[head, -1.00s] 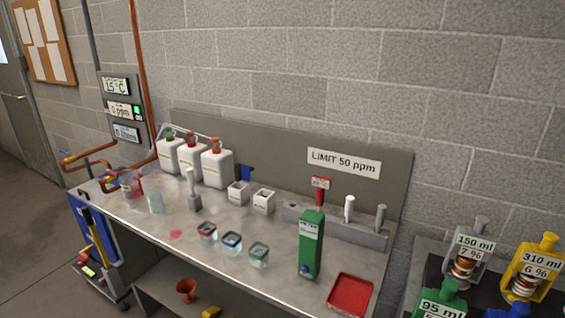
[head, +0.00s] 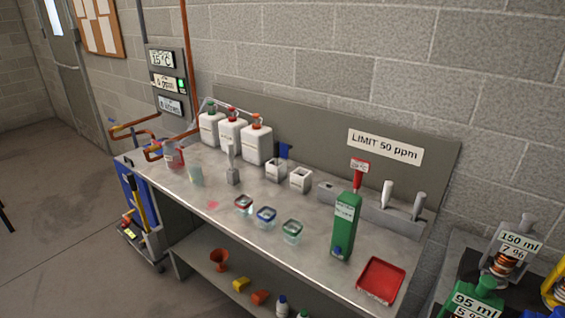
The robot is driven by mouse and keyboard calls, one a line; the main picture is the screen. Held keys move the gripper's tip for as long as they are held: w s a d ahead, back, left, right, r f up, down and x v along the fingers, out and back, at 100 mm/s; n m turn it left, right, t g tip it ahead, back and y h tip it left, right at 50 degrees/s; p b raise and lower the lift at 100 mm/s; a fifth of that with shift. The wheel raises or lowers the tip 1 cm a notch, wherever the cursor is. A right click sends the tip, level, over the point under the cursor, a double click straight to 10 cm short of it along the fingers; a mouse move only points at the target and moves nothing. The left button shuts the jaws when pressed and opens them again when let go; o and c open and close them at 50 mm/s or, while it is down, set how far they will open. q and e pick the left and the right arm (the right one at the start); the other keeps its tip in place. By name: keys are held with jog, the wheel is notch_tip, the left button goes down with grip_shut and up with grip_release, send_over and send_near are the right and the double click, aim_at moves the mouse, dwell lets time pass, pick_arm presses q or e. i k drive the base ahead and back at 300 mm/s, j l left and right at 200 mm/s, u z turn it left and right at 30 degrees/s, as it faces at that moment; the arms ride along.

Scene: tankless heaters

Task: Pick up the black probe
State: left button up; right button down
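I cannot make out a clearly black probe in the head view. A grey rack (head: 375,212) at the right rear of the metal bench holds a red-handled piece (head: 358,180) with a small sign, a white-handled piece (head: 387,194) and a dark grey-handled piece (head: 419,206). The dark grey one stands upright at the rack's right end; whether it is the probe I cannot tell. A grey stand with a pale upright piece (head: 232,165) is at the bench's left middle. Neither of my grippers is in view.
A green box (head: 345,228) stands in front of the rack, beside a red tray (head: 380,280). Small glass containers (head: 265,217) line the front, white jugs (head: 232,132) the back. Labelled bottles (head: 510,248) stand on the right.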

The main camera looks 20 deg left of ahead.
aim_at(277, 142)
jog(key=j+z, duration=0.15)
jog(key=z, duration=0.25)
jog(key=j+z, duration=0.15)
jog(key=z, duration=0.25)
jog(key=j+z, duration=0.2)
jog(key=z, duration=0.2)
jog(key=k+j+z, duration=0.25)
jog(key=j, duration=0.3)
jog(key=k+j+z, duration=0.2)
jog(key=j, duration=0.3)
jog(key=k+j+z, duration=0.25)
jog(key=j, duration=0.25)
jog(key=k+j+z, duration=0.25)
jog(key=j, duration=0.2)
